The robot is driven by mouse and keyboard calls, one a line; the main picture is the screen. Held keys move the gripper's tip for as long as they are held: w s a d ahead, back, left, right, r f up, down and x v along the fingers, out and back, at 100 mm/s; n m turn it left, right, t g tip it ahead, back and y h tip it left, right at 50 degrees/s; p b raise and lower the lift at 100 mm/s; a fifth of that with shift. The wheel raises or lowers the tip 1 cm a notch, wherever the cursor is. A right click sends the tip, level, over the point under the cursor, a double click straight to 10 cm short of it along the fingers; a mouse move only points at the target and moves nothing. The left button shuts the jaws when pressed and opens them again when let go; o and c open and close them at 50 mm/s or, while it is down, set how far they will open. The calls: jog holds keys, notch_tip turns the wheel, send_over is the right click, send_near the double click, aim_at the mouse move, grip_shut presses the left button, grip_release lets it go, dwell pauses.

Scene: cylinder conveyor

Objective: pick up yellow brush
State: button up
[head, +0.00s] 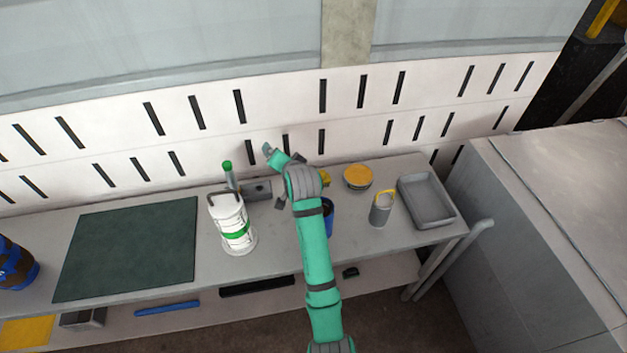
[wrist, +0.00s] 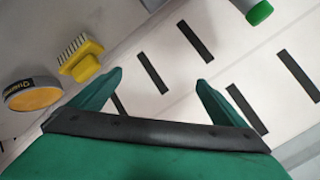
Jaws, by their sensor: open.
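The yellow brush (wrist: 80,62) with pale bristles shows at the left of the wrist view, beyond and left of my left finger. In the head view a small part of the yellow brush (head: 326,178) shows at the back of the bench, just right of my arm, which hides the rest. My gripper (wrist: 158,82) is open in the wrist view, with nothing between its two green fingers except the slotted white wall behind. The fingers are apart from the brush.
On the grey bench (head: 130,294), a white-and-green canister (head: 232,222) and green-capped bottle (head: 228,176) stand left of my arm. A blue container (head: 328,215), yellow-topped round tin (head: 357,178), handled grey cup (head: 381,208) and grey tray (head: 427,200) are right. A dark mat (head: 130,245) lies bare.

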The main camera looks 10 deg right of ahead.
jog(key=d+f+n+g, duration=0.1)
jog(key=d+n+g, duration=0.2)
jog(key=d+n, duration=0.1)
jog(key=n+g+h, duration=0.1)
jog(key=n+g, duration=0.3)
send_near(318, 173)
jog(key=f, duration=0.2)
jog(key=x, duration=1)
jog(key=shift+w+a+r, duration=0.1)
jog(key=shift+w, duration=0.2)
jog(key=c, duration=1.2)
